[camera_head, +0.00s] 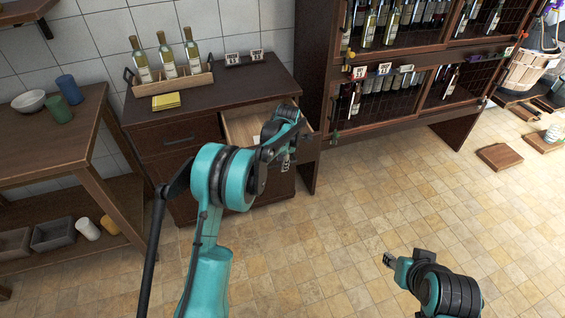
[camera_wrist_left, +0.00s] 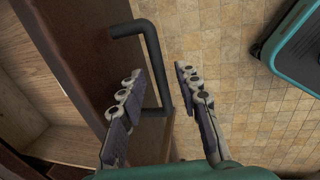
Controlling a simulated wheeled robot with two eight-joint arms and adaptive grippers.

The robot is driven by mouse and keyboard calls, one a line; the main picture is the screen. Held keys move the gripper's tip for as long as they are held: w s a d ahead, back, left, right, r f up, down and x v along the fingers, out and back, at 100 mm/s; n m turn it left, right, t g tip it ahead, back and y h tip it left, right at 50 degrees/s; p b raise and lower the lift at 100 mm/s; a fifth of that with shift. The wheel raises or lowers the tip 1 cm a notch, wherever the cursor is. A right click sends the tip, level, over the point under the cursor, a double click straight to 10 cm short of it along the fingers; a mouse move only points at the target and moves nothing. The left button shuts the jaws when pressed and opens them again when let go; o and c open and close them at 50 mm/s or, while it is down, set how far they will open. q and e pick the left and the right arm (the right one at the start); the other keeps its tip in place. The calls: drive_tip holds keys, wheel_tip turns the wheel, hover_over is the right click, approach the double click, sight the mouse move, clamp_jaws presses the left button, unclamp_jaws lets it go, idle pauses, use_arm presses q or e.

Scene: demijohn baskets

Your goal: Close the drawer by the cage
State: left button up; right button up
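The open drawer (camera_head: 238,131) sticks out of the right side of the dark wooden cabinet (camera_head: 165,130), its pale inside partly hidden by my left arm. The wire-fronted cage (camera_head: 490,68) of the wine rack stands to its right. My left gripper (camera_head: 286,160) is at the drawer's front. In the left wrist view the drawer's dark front board (camera_wrist_left: 82,45) carries a black bar handle (camera_wrist_left: 152,58). My left gripper's fingers (camera_wrist_left: 160,72) are apart, with the handle bar between them; I cannot tell whether they touch it. My right gripper (camera_head: 389,259) hangs over the floor, away from the drawer.
A wooden bottle carrier (camera_head: 175,86) with three bottles and a yellow stack (camera_head: 166,101) are on the cabinet top. A side table (camera_head: 60,135) with a bowl and cups stands at left. Wooden boards (camera_head: 500,156) lie at right. The tiled floor (camera_head: 370,200) in front is clear.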

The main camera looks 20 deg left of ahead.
use_arm(q)
clamp_jaws()
